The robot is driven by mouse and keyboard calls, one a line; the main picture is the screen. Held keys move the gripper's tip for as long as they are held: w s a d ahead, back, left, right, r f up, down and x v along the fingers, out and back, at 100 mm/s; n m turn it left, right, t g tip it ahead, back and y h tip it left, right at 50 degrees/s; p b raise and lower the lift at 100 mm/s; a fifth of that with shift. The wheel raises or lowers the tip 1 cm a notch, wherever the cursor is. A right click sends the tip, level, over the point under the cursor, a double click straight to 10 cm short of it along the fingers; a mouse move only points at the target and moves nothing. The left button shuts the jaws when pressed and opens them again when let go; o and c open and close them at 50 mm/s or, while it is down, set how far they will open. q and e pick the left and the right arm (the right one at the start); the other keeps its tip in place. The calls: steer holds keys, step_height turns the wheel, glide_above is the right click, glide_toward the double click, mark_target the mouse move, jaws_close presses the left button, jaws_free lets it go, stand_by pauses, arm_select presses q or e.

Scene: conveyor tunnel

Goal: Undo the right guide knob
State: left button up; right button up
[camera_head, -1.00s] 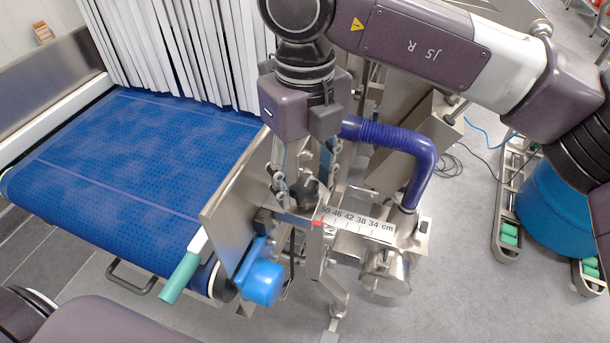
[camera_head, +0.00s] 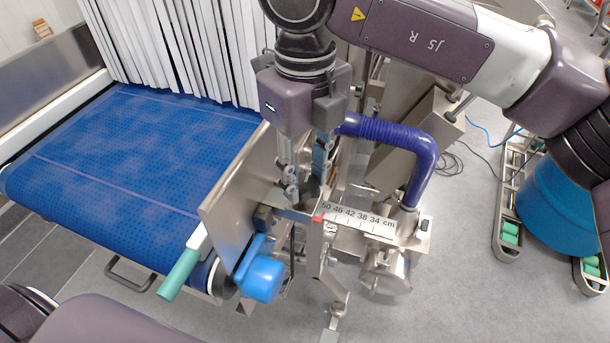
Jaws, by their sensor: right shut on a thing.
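My right gripper (camera_head: 304,188) comes down from above onto the bracket of the right guide, just behind the scale plate (camera_head: 358,219) marked in cm. Its fingers point down and are shut on the guide knob, which is mostly hidden between the fingertips. The steel guide plate (camera_head: 238,188) stands upright along the right edge of the blue belt, left of the gripper. A red mark (camera_head: 318,218) sits at the left end of the scale near 50. My left gripper is not in view.
A dark blue hose (camera_head: 398,137) bends close to the right of the gripper. White strip curtains (camera_head: 165,55) hang behind the blue belt (camera_head: 130,160).

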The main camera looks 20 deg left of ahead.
steer(key=n+b, duration=0.1)
steer(key=n, duration=0.2)
steer(key=n+b, duration=0.1)
steer(key=n, duration=0.6)
steer(key=shift+r+n+b, duration=0.1)
steer(key=shift+n+b, duration=0.2)
steer(key=shift+n, duration=0.1)
steer(key=n, duration=1.3)
steer(key=shift+r+n+p, duration=0.1)
steer(key=shift+n+p, duration=0.2)
steer(key=shift+p, duration=0.05)
steer(key=n, duration=0.4)
steer(key=shift+n+p, duration=0.3)
steer(key=shift+n, duration=1.7)
